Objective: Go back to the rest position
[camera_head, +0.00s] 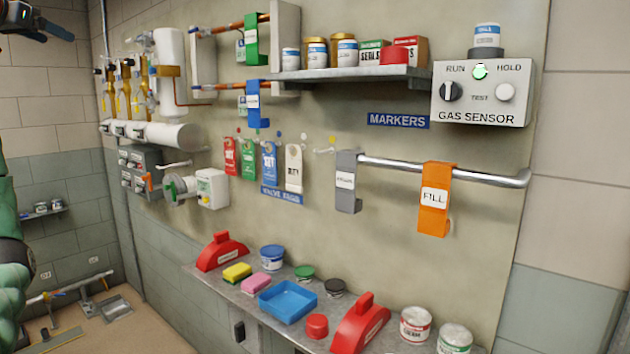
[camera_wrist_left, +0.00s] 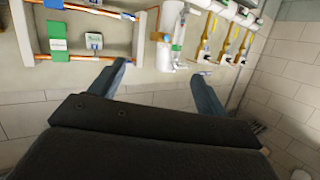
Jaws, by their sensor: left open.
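My left gripper (camera_head: 36,22) shows at the top left corner of the head view, dark and partly cut off by the frame edge. In the left wrist view its two fingers (camera_wrist_left: 158,84) are spread wide apart with nothing between them. Beyond them are the wall, copper pipes and white cylinders, all apart from the fingers. A green arm part of mine stands at the left edge of the head view. My right gripper is not in either view.
A grey shelf (camera_head: 345,74) with cans and a gas sensor box (camera_head: 483,92) are on the wall. A rail (camera_head: 400,166) carries grey (camera_head: 347,181) and orange (camera_head: 434,199) markers. A lower ledge (camera_head: 225,282) holds a blue tray (camera_head: 288,301), sponges and red handled blocks.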

